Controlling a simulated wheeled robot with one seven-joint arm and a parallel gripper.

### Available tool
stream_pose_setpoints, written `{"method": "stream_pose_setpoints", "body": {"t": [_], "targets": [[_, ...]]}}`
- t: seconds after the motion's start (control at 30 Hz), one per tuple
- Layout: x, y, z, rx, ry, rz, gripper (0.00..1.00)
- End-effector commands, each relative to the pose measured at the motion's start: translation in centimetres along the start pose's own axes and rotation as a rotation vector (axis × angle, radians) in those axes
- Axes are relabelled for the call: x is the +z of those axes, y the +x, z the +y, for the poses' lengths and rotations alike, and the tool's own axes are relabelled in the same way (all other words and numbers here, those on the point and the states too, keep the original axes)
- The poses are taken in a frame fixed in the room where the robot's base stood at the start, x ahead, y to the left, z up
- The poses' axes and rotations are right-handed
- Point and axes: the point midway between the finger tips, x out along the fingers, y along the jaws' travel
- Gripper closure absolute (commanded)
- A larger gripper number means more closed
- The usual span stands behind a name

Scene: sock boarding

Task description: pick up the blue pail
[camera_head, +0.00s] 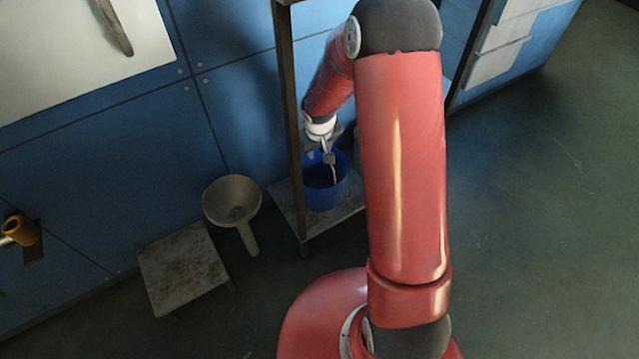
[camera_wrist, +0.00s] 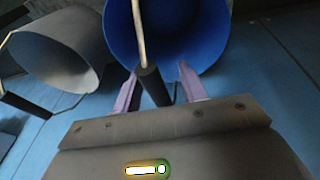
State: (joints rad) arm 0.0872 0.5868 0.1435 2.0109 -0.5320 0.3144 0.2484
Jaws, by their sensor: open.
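The blue pail (camera_head: 322,190) stands on the low shelf of a rack in the head view, partly hidden by my arm. In the wrist view the blue pail (camera_wrist: 168,35) fills the top middle, its open mouth facing the camera. A pale handle with a dark grip (camera_wrist: 153,85) crosses in front of it. My gripper (camera_wrist: 157,88) is open, with one finger on each side of the dark grip. I cannot tell whether the fingers touch it. In the head view my gripper (camera_head: 328,150) is just above the pail's rim.
The rack has a dark upright post (camera_head: 289,110) close to my forearm and a low shelf (camera_head: 292,208). A grey pail-like vessel (camera_wrist: 55,50) stands left of the blue pail in the wrist view. A beige scoop-like vessel (camera_head: 231,198) and a low stool (camera_head: 182,268) stand left of the rack. Floor at right is clear.

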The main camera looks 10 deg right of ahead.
Motion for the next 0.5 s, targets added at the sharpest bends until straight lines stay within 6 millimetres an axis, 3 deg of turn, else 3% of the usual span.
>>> {"method": "stream_pose_setpoints", "body": {"t": [0.27, 0.5], "targets": [[0.0, 0.28, 0.03, 0.0, 0.001, 0.0, 0.59], [0.01, 0.26, 0.02, 0.0, 0.001, 0.0, 0.91]]}}
